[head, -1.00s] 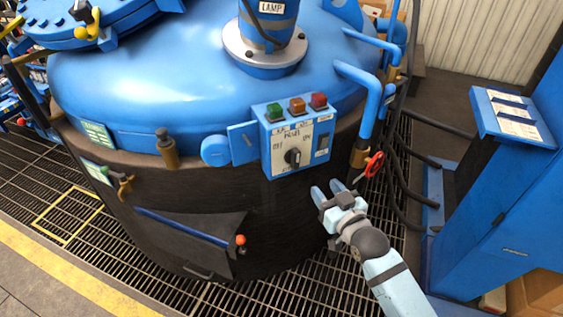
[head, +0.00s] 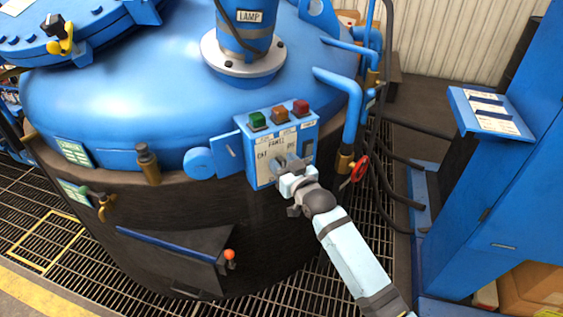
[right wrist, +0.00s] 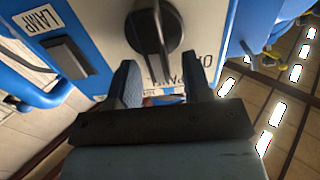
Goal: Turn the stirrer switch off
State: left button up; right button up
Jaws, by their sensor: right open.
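The blue control box (head: 252,150) on the vessel's side has a white face with a dark rotary knob. The knob (right wrist: 152,30) shows large in the right wrist view, its grip bar pointing down toward my fingers, with an "ON" label beside it. I cannot read the word stirrer on it. My right gripper (head: 281,166) is in front of the box and covers most of the knob in the head view. Its two fingers (right wrist: 162,86) are apart, with the bar's near end between or just beyond their tips; contact cannot be told. My left gripper is out of view.
A dark rocker switch (right wrist: 68,57) labelled "LAMP" is beside the knob. Green (head: 257,120), orange (head: 279,115) and red (head: 301,107) buttons top the box. A red valve wheel (head: 360,168) and blue pipes are close on the right. A blue cabinet (head: 478,215) stands farther right.

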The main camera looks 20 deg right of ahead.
jog(key=shift+w+a, duration=0.15)
jog(key=shift+w, duration=0.4)
grip_shut()
